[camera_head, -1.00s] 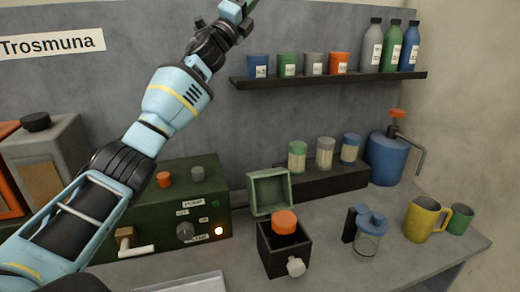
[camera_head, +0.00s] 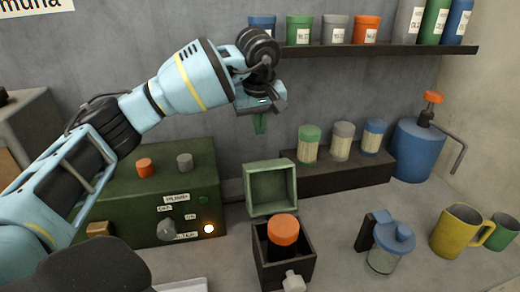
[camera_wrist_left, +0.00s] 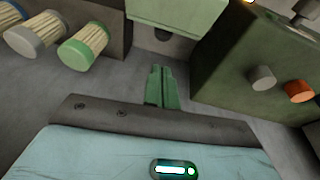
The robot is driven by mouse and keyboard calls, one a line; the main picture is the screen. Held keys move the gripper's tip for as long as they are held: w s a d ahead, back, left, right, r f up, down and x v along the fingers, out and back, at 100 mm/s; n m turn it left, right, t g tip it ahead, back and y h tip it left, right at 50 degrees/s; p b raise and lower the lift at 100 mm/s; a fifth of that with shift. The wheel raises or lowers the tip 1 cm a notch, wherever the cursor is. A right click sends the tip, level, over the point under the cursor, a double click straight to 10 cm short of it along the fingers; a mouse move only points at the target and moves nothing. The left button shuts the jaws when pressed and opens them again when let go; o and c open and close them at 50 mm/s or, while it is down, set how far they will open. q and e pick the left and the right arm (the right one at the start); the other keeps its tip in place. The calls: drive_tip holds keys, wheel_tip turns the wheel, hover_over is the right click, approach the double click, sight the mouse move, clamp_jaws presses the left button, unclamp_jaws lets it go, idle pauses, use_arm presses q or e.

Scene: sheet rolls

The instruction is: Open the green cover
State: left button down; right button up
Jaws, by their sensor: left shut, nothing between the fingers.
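The green cover (camera_head: 270,188) is a hollow, square lid. It stands raised and tilted back at the rear edge of a black box (camera_head: 262,275), with its hollow inside facing the front. The box's open top shows an orange knob (camera_head: 284,229). My left gripper (camera_head: 260,124) is shut and empty, pointing down, above and behind the cover and apart from it. In the left wrist view its closed green fingers (camera_wrist_left: 161,88) point toward the cover (camera_wrist_left: 178,14), which is cut by the top edge. My right gripper is not in view.
A dark green machine (camera_head: 142,205) with knobs stands left of the box. Jars on a dark step (camera_head: 332,182), a blue canister (camera_head: 413,152) and a lidded jug (camera_head: 389,247) stand right. A shelf (camera_head: 390,49) hangs above. The bench right of the box has some free room.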

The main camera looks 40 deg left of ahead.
use_arm(q)
wheel_tip(320, 180, down, 8)
drive_tip(key=s+y+p, duration=0.1)
drive_tip(key=shift+s+a, duration=0.15)
drive_tip(key=shift+a, duration=0.15)
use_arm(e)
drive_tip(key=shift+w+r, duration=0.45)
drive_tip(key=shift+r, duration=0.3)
use_arm(q)
drive_tip(key=shift+f, duration=0.15)
